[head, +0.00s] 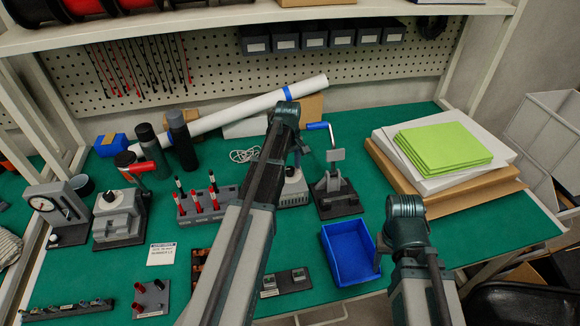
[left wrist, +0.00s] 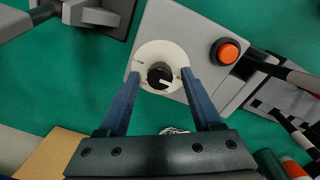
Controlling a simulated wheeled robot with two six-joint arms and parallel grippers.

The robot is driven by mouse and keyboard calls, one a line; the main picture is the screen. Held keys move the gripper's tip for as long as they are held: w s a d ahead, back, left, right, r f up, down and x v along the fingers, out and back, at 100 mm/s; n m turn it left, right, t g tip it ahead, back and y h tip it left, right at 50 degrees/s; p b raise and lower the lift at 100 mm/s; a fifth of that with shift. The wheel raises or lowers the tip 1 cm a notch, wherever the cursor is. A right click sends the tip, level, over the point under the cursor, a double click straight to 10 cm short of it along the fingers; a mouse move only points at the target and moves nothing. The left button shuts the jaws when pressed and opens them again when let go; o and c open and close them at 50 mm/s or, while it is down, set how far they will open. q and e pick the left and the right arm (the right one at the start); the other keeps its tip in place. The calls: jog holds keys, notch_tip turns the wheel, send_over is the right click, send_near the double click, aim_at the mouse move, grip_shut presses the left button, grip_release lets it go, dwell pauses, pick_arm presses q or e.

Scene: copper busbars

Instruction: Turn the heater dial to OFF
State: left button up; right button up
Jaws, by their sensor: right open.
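The heater (head: 294,193) is a grey box on the green bench, partly hidden behind my left arm in the head view. In the left wrist view its grey top (left wrist: 205,28) carries an orange button (left wrist: 228,52) and a round white dial plate. The dial (left wrist: 159,76) is a black knob with a white mark pointing right; the small print around it is unreadable. My left gripper (left wrist: 160,76) is open, its fingers on either side of the knob and apart from it. My right gripper (head: 378,262) is near the blue tray, mostly hidden by its arm, and open.
A clamp with a blue handle (head: 322,127) stands right of the heater. A rack of red and black tools (head: 195,210) stands left of it. The blue tray (head: 350,283) lies in front right. Green sheets (head: 442,148) lie on stacked boards at the right.

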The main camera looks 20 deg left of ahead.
aim_at(289, 170)
dwell(0.3)
pick_arm(q)
notch_tip(289, 170, up, 14)
jog(key=p, duration=1.4)
jog(key=shift+s, duration=0.2)
jog(key=shift+a+f, duration=0.1)
jog(key=s+d+m+y, duration=0.1)
jog(key=s+d+m, duration=1.5)
jog(key=s+d, duration=0.5)
jog(key=d, duration=0.4)
jog(key=shift+s+d+m+g, duration=0.3)
jog(key=shift+s+d+m, duration=0.05)
jog(key=shift+d+m, duration=0.05)
